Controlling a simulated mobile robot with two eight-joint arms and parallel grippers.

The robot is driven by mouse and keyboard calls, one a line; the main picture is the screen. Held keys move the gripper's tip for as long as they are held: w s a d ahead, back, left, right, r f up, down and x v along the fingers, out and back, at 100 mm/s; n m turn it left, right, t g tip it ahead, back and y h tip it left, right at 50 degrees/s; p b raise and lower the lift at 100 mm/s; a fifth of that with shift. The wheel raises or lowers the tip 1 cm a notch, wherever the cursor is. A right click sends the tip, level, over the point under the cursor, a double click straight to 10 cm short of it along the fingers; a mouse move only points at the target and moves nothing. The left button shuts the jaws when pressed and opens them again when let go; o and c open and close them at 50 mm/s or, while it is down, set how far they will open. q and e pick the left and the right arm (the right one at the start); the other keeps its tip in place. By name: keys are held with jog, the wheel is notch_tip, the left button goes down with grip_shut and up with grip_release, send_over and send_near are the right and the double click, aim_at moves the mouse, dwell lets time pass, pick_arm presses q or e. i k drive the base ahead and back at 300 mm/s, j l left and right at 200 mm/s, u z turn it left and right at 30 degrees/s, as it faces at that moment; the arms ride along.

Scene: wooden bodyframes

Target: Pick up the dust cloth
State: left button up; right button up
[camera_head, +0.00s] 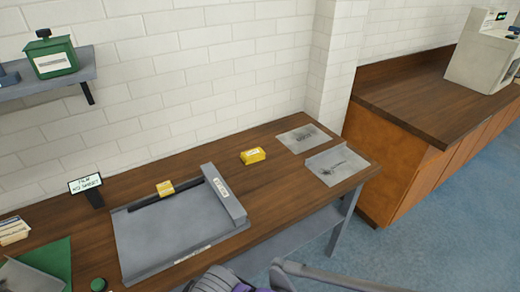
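I cannot pick out a dust cloth with certainty. A flat green piece (59,255), possibly cloth or a mat, lies at the lower left of the wooden table (125,185), with a grey sheet (30,278) partly over it. A small yellow block or folded item (253,156) with a pale label lies towards the back of the table. Another small yellow item (165,188) sits on the bar of a grey flat device. Grey and purple parts of my own arm show at the bottom edge. Neither gripper's fingers can be seen.
The grey flat device (170,235) fills the table's middle. Two grey printed sheets (305,138) (338,165) lie at the right end. A small sign (85,184) and stacked cards (14,231) stand left. A wall shelf (45,88) holds a green box (51,57). A brown counter (430,100) stands right.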

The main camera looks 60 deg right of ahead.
aim_at(254, 155)
jog(key=l, duration=2.05)
